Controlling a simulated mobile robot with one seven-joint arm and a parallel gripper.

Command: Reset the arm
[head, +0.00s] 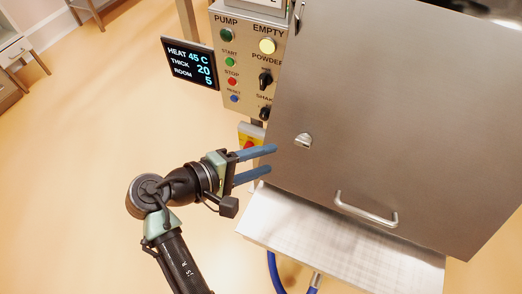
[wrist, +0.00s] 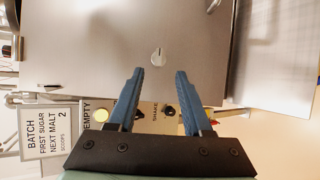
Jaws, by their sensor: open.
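My gripper (head: 264,161) is open and empty, with its two blue fingers spread apart. In the head view it is in front of the left edge of the steel hopper door (head: 400,110), below the control panel (head: 240,60). The fingers point right toward the door; I cannot tell the exact gap. In the wrist view the fingers (wrist: 160,82) show at the lower middle, with nothing between them. The door's small latch knob (head: 303,141) shows beyond them, also in the wrist view (wrist: 158,55).
A display (head: 190,64) reads HEAT 45 C, THICK 20, ROOM 5. A yellow-and-red switch (head: 250,138) is close above the gripper. A steel shelf (head: 300,235) juts out below the door handle (head: 366,213). A batch sign (wrist: 47,132) shows in the wrist view. Open floor (head: 80,150) lies left.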

